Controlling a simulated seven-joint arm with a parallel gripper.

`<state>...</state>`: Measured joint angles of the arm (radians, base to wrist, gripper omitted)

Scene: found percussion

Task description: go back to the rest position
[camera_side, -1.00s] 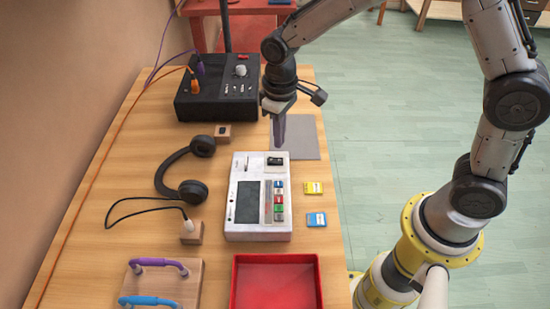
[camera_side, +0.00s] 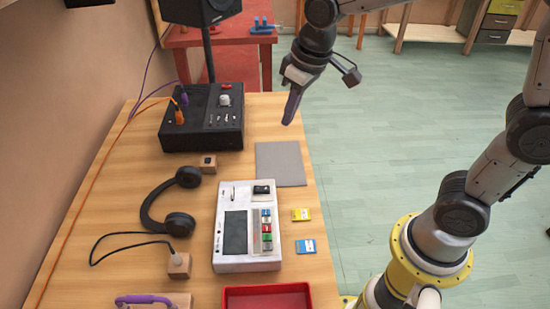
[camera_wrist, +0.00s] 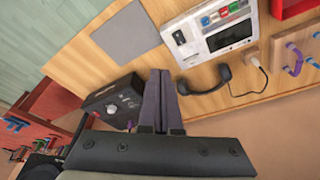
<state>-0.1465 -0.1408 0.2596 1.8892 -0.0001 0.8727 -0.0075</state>
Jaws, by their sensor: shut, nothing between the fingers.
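My gripper (camera_side: 290,108) is shut and empty. In the side view it hangs in the air above the far right part of the table, over the area by the grey mat (camera_side: 281,163). Its dark fingers also show in the wrist view (camera_wrist: 157,85), pressed together. The white sampler device (camera_side: 248,212) with a dark screen and coloured buttons lies on the table, nearer the camera and apart from my gripper. It also shows at the top of the wrist view (camera_wrist: 212,36).
A black box with knobs (camera_side: 202,118) stands at the back left. Headphones (camera_side: 166,205), a small wooden block (camera_side: 208,163), yellow (camera_side: 301,214) and blue (camera_side: 306,246) cartridges and a red tray (camera_side: 267,290) are on the table. Green floor (camera_side: 380,150) lies open to the right.

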